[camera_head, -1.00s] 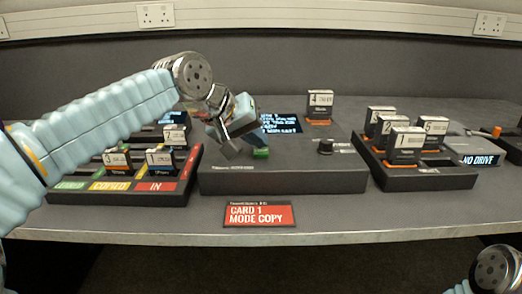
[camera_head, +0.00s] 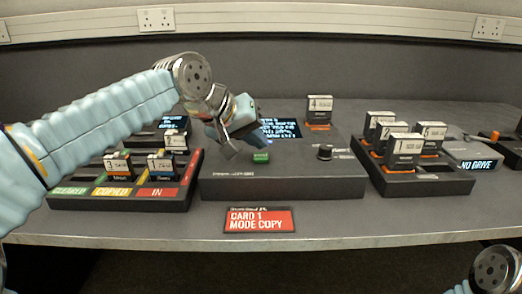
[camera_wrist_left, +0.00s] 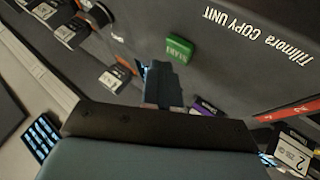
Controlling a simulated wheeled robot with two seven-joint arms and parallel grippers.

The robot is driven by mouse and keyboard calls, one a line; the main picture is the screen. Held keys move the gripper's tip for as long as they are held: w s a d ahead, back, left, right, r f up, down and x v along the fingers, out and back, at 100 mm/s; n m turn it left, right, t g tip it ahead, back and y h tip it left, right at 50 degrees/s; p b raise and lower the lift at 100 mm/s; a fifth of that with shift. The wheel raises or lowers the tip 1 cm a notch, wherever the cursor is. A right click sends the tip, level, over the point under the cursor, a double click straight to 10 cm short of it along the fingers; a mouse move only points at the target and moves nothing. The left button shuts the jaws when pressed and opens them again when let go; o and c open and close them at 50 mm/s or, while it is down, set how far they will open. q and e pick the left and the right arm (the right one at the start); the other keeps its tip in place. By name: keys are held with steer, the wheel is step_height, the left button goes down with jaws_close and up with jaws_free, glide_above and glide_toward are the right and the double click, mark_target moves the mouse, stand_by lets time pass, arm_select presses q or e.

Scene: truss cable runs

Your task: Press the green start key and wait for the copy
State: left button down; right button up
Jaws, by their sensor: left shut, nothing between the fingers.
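The green start key (camera_head: 261,157) sits on top of the dark copy unit (camera_head: 285,185), near its front edge. It also shows in the left wrist view, with lettering on its side (camera_wrist_left: 179,50). My left gripper (camera_head: 230,149) is shut and empty, just left of the key and apart from it. In the left wrist view the shut fingers (camera_wrist_left: 162,82) point towards the unit, below the key in the picture. The unit's lit display (camera_head: 286,129) is partly hidden by my gripper. A card marked 4 (camera_head: 319,110) stands upright at the unit's back. My right gripper is out of view.
A left rack (camera_head: 120,202) holds several cards above CLEARED, COPIED and IN labels. A right rack (camera_head: 430,184) holds several more. A black knob (camera_head: 325,151) stands on the unit. A red sign (camera_head: 259,220) reads CARD 1 MODE COPY.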

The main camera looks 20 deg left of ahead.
mark_target(257, 156)
arm_select(q)
steer(key=shift+r, duration=0.1)
step_height(257, 156, up, 5)
steer(key=p, duration=0.4)
stand_by(0.3)
stand_by(0.5)
